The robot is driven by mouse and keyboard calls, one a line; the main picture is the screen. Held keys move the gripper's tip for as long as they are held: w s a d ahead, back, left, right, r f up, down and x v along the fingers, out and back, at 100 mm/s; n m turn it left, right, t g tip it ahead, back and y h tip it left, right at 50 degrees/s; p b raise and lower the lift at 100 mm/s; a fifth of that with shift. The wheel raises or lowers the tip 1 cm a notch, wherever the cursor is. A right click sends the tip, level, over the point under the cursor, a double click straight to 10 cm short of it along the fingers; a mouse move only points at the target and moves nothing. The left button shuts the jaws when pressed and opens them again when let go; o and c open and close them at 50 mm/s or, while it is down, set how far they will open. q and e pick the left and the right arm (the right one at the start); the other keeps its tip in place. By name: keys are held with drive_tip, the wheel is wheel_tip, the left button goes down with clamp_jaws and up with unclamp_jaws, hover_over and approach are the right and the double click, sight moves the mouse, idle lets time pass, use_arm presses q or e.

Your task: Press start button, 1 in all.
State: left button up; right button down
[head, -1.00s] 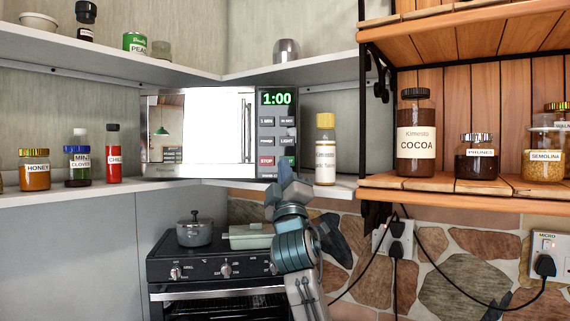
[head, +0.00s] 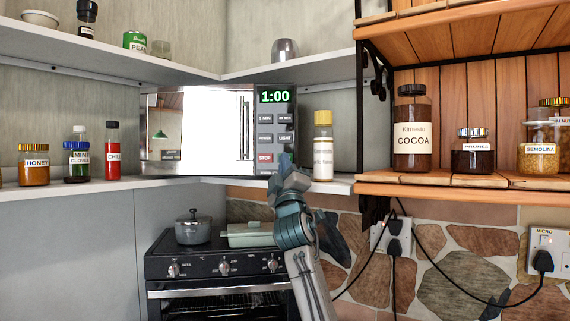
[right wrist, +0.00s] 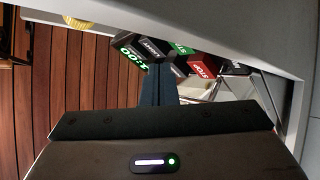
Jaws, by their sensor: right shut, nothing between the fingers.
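The microwave (head: 276,120) stands on the corner shelf with its door shut. Its green display (head: 274,97) reads 1:00, and the red STOP button (head: 265,157) shows low on the panel. My right gripper (head: 286,166) is shut and empty, in front of the panel's lower right, and hides the place right of STOP. In the right wrist view a green button (right wrist: 183,48) lies near the red STOP button (right wrist: 203,68), beyond the fingertips. I cannot tell whether the fingers touch the panel. My left gripper is out of view.
A yellow-capped jar (head: 323,150) stands just right of the microwave, close to my right gripper. The shelf edge (head: 335,186) runs below it. A stove (head: 215,265) with a pot (head: 192,228) is underneath. Jars stand on the wooden shelf (head: 435,185) at the right.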

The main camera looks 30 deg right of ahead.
drive_tip(key=shift+w+d, duration=0.45)
drive_tip(key=shift+w, duration=0.1)
drive_tip(key=shift+w, duration=0.1)
idle(1.7)
drive_tip(key=shift+w+d, duration=0.2)
drive_tip(key=shift+d, duration=0.05)
